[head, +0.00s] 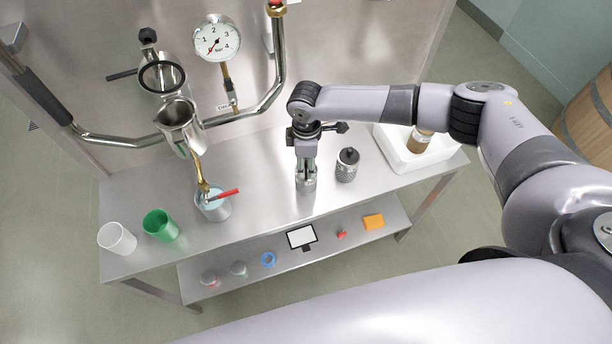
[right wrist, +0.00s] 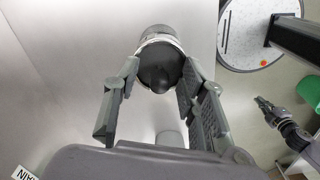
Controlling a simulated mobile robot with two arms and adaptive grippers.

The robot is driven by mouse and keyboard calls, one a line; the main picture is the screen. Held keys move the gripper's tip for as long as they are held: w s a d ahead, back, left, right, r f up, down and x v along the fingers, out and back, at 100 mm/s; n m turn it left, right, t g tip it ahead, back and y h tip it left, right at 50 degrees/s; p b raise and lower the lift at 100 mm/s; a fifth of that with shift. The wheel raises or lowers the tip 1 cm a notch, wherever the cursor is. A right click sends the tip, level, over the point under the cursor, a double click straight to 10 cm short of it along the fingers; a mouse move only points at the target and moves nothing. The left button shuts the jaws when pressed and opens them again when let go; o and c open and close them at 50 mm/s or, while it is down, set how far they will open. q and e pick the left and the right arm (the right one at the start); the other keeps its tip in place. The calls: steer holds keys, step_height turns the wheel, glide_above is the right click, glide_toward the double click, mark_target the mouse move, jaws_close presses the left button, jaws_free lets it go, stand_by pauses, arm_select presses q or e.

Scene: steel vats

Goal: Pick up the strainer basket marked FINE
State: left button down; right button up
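My right gripper (head: 306,176) points down over a metal basket (head: 306,185) on the steel table. In the right wrist view this basket (right wrist: 161,66) has a black knobbed top and lies between the fingertips. My right gripper (right wrist: 161,72) has its fingers apart, one on each side; I cannot make out firm contact. A second, perforated basket (head: 347,165) with a dark top stands just to the right. No FINE marking can be read on either basket. What looks like my left gripper (right wrist: 266,107) shows small in the right wrist view; its opening is unclear.
A white tray (head: 396,158) with a brown-topped jar is at the table's right. Pipes and a gauge (head: 217,40) are behind. Small items lie on the lower shelf.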

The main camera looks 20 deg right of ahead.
jaws_close()
stand_by(0.8)
